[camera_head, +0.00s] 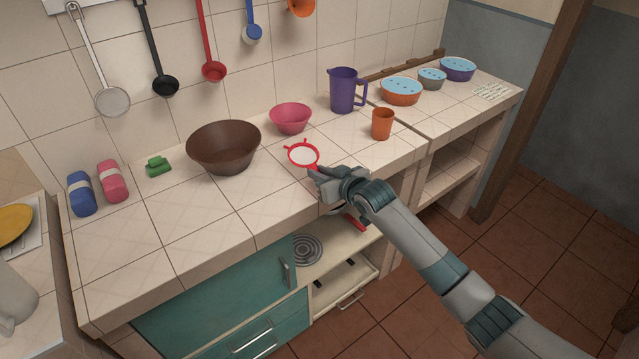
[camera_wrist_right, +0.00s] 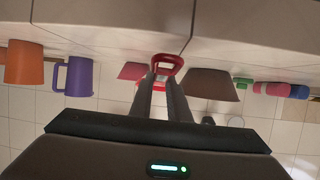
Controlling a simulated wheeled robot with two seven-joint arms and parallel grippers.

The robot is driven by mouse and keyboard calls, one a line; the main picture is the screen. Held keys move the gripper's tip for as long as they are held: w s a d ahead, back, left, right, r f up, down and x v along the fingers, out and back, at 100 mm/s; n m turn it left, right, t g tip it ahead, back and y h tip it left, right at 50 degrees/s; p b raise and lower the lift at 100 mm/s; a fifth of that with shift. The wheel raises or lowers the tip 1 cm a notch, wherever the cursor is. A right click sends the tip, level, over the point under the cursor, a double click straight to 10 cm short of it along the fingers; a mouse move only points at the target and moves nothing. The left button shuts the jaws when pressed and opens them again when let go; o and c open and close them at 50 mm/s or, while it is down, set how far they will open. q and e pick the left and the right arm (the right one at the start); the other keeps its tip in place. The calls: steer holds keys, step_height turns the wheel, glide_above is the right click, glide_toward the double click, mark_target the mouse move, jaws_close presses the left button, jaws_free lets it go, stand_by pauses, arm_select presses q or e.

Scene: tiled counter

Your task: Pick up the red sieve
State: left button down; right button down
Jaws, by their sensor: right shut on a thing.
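The red sieve (camera_head: 303,153) has a round red rim with a white mesh and small prongs. Its head is over the counter near the front edge, left of the orange cup. My right gripper (camera_head: 318,178) is shut on the sieve's handle. A red piece shows below the gripper, past the counter edge, and looks like the handle's end. In the right wrist view the red sieve (camera_wrist_right: 168,63) shows at the tips of my right gripper's fingers (camera_wrist_right: 163,82). Whether the sieve head touches the counter I cannot tell. My left gripper is not in view.
A brown bowl (camera_head: 224,148), pink bowl (camera_head: 290,119), purple jug (camera_head: 346,90) and orange cup (camera_head: 382,124) stand around the sieve. Blue and pink bottles (camera_head: 82,193) and a green block (camera_head: 158,166) are left. Utensils hang on the wall. The front left counter is clear.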

steer(key=w+r+b+v, duration=0.1)
steer(key=r+b+v, duration=0.1)
steer(key=v, duration=1.1)
steer(key=shift+d+r, duration=0.15)
steer(key=shift+d, duration=0.25)
steer(key=s+d+r+m+t+h, duration=0.1)
steer(key=s+d+r+m+h, duration=0.2)
steer(key=d+r, duration=0.3)
steer(key=s+d+r+m+t+h, duration=0.1)
steer(key=s+d+r+m+h, duration=0.2)
steer(key=r, duration=0.6)
steer(key=s+d+h, duration=0.1)
steer(key=s+d, duration=0.1)
steer(key=d, duration=0.1)
steer(key=shift+s+d+r, duration=0.2)
steer(key=shift+s, duration=0.05)
steer(key=shift+a, duration=0.1)
